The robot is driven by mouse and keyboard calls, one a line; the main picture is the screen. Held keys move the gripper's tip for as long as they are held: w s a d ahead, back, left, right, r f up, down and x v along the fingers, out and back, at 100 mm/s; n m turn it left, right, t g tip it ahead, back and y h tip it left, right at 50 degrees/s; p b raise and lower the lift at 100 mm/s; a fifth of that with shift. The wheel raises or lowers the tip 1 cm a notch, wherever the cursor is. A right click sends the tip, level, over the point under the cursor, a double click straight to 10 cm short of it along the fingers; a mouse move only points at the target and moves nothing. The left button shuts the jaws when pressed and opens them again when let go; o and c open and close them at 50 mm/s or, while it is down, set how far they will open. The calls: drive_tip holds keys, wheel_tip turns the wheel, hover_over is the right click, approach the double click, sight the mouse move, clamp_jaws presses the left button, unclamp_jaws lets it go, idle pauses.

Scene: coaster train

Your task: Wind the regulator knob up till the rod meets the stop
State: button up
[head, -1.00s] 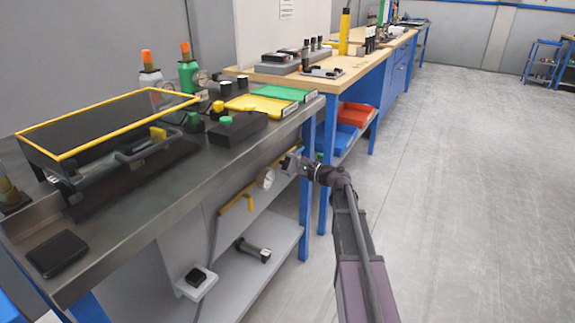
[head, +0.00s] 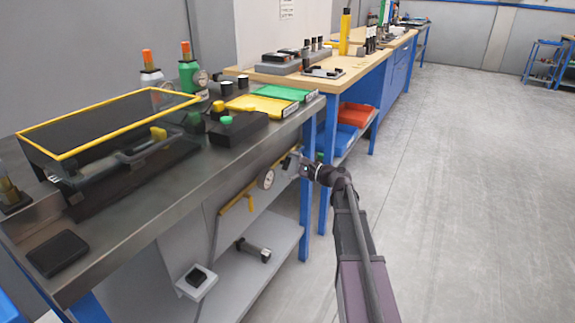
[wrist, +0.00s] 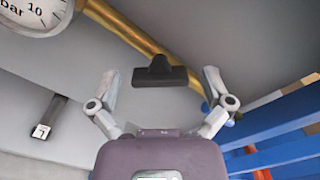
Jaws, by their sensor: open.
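A black T-shaped knob (wrist: 160,72), which looks like the regulator knob, is in the middle of the wrist view. My gripper (wrist: 160,80) is open, with one finger on each side of the knob and visible gaps between. In the head view my gripper (head: 297,160) is small, under the bench's right end, beside the pressure gauge (head: 266,179). The gauge also shows in the wrist view (wrist: 35,12), cut off by the top edge; its needle is not readable. I cannot make out the rod or the stop.
A brass pipe (wrist: 140,40) runs behind the knob. The metal bench (head: 180,185) is above left of my gripper, with a blue leg (head: 306,200) close by. A bolt-like part (head: 254,250) lies on the lower shelf. The floor (head: 460,200) at right is clear.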

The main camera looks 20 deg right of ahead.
drive_tip(key=v, duration=1.1)
drive_tip(key=shift+s+d, duration=0.25)
idle(0.3)
drive_tip(key=s+a+f+n+g+h, duration=0.1)
drive_tip(key=s+a+f+n+g, duration=0.25)
drive_tip(key=a, duration=0.25)
drive_tip(key=s+a+f+n+g+h, duration=0.25)
drive_tip(key=a+f+n, duration=0.2)
drive_tip(key=a, duration=0.25)
drive_tip(key=s+a+f+n+g+h+p, duration=0.1)
drive_tip(key=s+a+f+n+g+h, duration=0.15)
drive_tip(key=s+f+n+h, duration=0.4)
drive_tip(key=s+a+f+n+g+h+p, duration=0.1)
drive_tip(key=s+f+n+g+h, duration=0.2)
drive_tip(key=s, duration=0.6)
wheel_tip(320, 180, up, 39)
drive_tip(key=g+p, duration=0.1)
drive_tip(key=p, duration=3.7)
drive_tip(key=shift+w, duration=0.35)
drive_tip(key=shift+d+n, duration=0.1)
drive_tip(key=shift+n, duration=0.15)
